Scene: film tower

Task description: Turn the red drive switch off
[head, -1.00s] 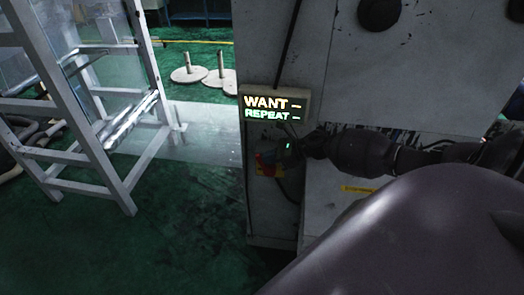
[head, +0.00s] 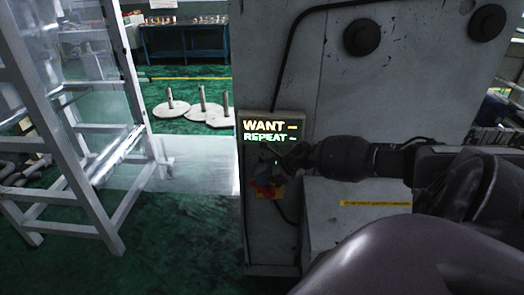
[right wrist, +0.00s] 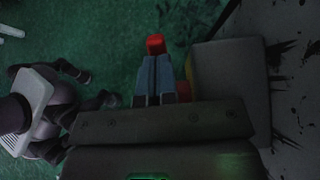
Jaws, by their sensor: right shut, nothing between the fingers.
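The red drive switch (head: 264,190) sits on a yellow plate on the narrow face of the grey cabinet, below a lit display. My right gripper (head: 272,165) is just above the switch and partly covers it. In the right wrist view my right gripper (right wrist: 156,60) shows two shut blue-grey fingers with nothing held between them. Red of the switch (right wrist: 155,43) shows right at the fingertips, and more red shows beside the fingers. I cannot tell whether the fingers touch it, and its handle position is unclear. My left gripper is not in view.
The display (head: 272,130) reads WANT and REPEAT. The large grey cabinet (head: 400,95) fills the right side, with black knobs high up. A white metal frame (head: 70,130) stands at left. Green floor (head: 180,230) is open between them.

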